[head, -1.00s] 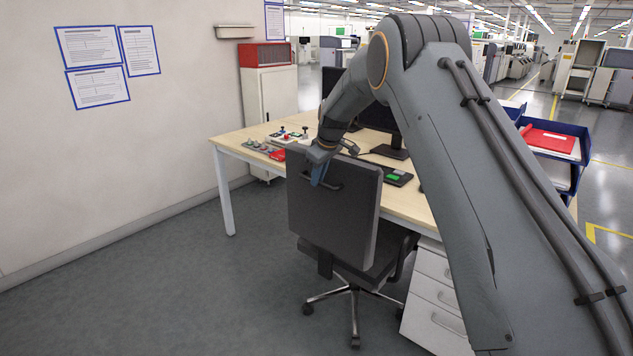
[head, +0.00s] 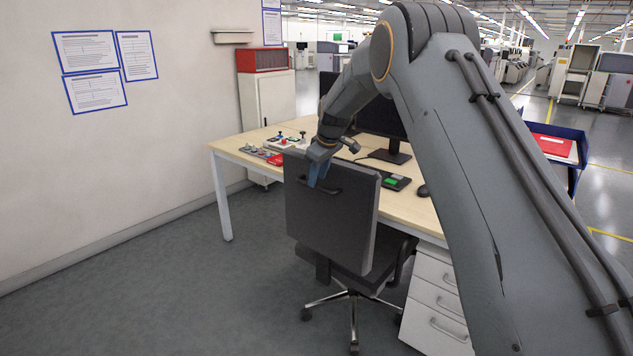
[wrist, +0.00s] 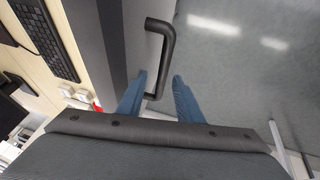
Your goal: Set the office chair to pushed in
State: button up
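The office chair (head: 330,220) has a dark grey backrest and a star base on castors. It stands at the near side of the desk (head: 232,148), with its backrest towards me. A black bar handle (head: 345,190) is on the back of the backrest; it also shows in the wrist view (wrist: 167,40). My gripper (head: 318,174) is at the left part of this handle. In the wrist view, the blue fingers of my gripper (wrist: 160,80) stand on either side of the bar, with a visible gap. The seat is partly hidden by the backrest.
A white drawer unit (head: 437,300) stands under the desk, right of the chair. A monitor (head: 385,122), keyboard (head: 394,181) and control boxes (head: 262,152) are on the desk. A blue tray (head: 570,135) is at the right. The floor at left is clear.

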jog(key=v, duration=0.5)
jog(key=shift+s+r+b, duration=0.1)
jog(key=shift+r+b, duration=0.1)
jog(key=shift+b, duration=0.15)
jog(key=s+d+f+m+g, duration=0.1)
jog(key=s+d+f+m, duration=0.2)
jog(key=s, duration=1.3)
jog(key=s+d+f+m+g+h, duration=0.1)
jog(key=s+d+f+m+g, duration=0.1)
jog(key=s, duration=1.4)
jog(key=s+d+f+m+g, duration=0.1)
jog(key=s+d+f+m, duration=0.3)
jog(key=s, duration=1.3)
jog(key=shift+d+f+m+g+h, duration=0.15)
jog(key=shift+d+m+g+h, duration=0.2)
jog(key=shift+d, duration=0.85)
jog(key=shift+s, duration=0.1)
